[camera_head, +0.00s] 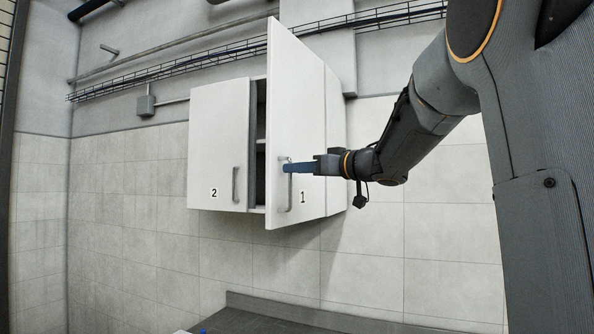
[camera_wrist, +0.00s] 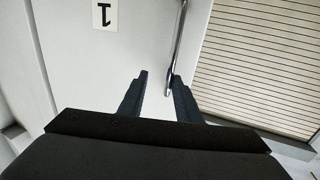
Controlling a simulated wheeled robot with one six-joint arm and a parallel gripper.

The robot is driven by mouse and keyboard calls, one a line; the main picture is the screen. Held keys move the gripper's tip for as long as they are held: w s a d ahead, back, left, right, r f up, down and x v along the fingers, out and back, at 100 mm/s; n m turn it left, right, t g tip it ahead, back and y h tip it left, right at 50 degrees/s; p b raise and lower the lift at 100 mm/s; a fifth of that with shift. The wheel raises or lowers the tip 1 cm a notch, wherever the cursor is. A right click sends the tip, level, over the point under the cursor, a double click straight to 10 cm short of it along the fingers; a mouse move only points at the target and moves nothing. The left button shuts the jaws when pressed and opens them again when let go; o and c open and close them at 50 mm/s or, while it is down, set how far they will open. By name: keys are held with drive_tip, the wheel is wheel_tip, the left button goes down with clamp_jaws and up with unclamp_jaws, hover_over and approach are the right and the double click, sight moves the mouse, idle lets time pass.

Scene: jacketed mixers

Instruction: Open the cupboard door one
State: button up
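Cupboard door one (camera_head: 297,110) is white, marked "1", and stands partly open, with a dark gap and shelf edge showing at its left. Its upright metal handle (camera_head: 284,195) is near the door's left edge. My gripper (camera_head: 286,168) reaches it from the right, with the fingertips at the handle. In the wrist view, the two dark fingers of my gripper (camera_wrist: 158,82) are apart. The handle (camera_wrist: 178,45) comes down close to the inner side of the right finger; I cannot tell whether they touch. The "1" label (camera_wrist: 104,14) on the door shows at the top.
Cupboard door two (camera_head: 217,140) is shut, to the left of door one. A dark counter (camera_head: 270,314) runs below. A wire cable tray (camera_head: 200,62) and a pipe cross the wall above. The tiled wall left of the cupboard is clear.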

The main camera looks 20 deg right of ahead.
drive_tip(key=b+v, duration=0.2)
drive_tip(key=v, duration=0.5)
drive_tip(key=shift+s, duration=0.1)
drive_tip(key=shift+c, duration=0.4)
drive_tip(key=c, duration=0.4)
drive_tip(key=shift+d+f+n+b, duration=0.1)
drive_tip(key=shift+f+n+b, duration=0.05)
drive_tip(key=shift+n+b, duration=0.2)
clamp_jaws()
drive_tip(key=s+d+f+m+g+y+b, duration=0.3)
drive_tip(key=f+m+b, duration=0.35)
drive_tip(key=m, duration=0.95)
drive_tip(key=s+d+f+m+g+y+b, duration=0.2)
drive_tip(key=s+d+f+m+b, duration=0.35)
drive_tip(key=m, duration=1.05)
drive_tip(key=p+x, duration=0.5)
drive_tip(key=x, duration=1)
drive_tip(key=shift+w+d+r, duration=0.25)
drive_tip(key=shift+w, duration=0.05)
